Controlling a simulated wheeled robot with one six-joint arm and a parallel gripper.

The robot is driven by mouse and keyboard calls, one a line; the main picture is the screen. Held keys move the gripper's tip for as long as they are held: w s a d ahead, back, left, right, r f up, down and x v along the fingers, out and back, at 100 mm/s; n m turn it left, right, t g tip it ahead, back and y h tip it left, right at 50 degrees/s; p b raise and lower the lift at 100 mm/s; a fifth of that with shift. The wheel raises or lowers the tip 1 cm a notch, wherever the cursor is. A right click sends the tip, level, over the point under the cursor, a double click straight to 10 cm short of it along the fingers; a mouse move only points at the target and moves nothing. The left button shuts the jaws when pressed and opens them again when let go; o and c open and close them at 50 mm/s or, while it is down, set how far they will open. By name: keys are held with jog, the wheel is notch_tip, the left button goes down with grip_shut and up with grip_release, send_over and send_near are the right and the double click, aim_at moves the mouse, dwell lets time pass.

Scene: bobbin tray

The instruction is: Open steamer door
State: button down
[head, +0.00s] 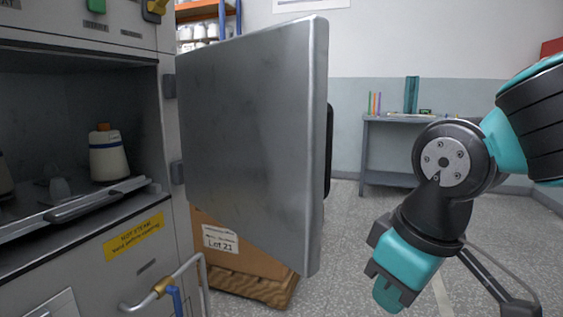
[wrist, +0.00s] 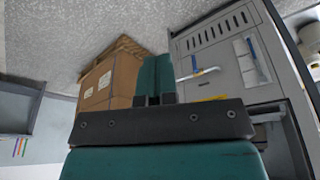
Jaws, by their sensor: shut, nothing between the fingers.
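The steamer door (head: 250,130) stands wide open in the head view, swung out on hinges at its left edge. A dark handle (head: 329,150) shows at its far right side. The steamer's chamber (head: 45,110) is exposed on the left, with a white cone bobbin (head: 107,155) on a tray (head: 75,210) inside. My gripper (head: 388,293) is to the right of the door, apart from it, pointing down. In the wrist view my gripper (wrist: 154,75) is shut and empty, with the steamer's lower front (wrist: 225,60) to its right.
A cardboard box (head: 235,250) on a wooden pallet stands behind and below the door. A grey table (head: 395,122) stands by the back wall. A pipe with a blue lever (head: 176,300) juts out below the chamber. Grey floor is clear around my arm.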

jog(key=w+a+r+t+h+p, duration=0.25)
jog(key=w+a+r, duration=0.35)
jog(key=r, duration=0.3)
jog(key=t, duration=0.2)
send_near(303, 189)
jog(key=s, duration=0.3)
jog(key=s+a+r+p, duration=0.1)
jog(key=s+a+r, duration=0.2)
jog(key=a, duration=0.1)
jog(key=shift+m+t+h, duration=0.25)
jog(key=shift+m, duration=0.15)
jog(key=b+x, duration=0.2)
jog(key=x, duration=0.1)
jog(key=d+b+x, duration=0.1)
jog(key=b+x, duration=0.2)
jog(key=x, duration=0.1)
jog(key=w+d+r+b+x, duration=0.1)
jog(key=b+x, duration=0.1)
jog(key=x, duration=0.2)
jog(key=shift+w, duration=0.1)
jog(key=shift+w+d+r+b, duration=0.2)
jog(key=shift+w+d+b, duration=0.25)
jog(key=shift+w+d, duration=0.1)
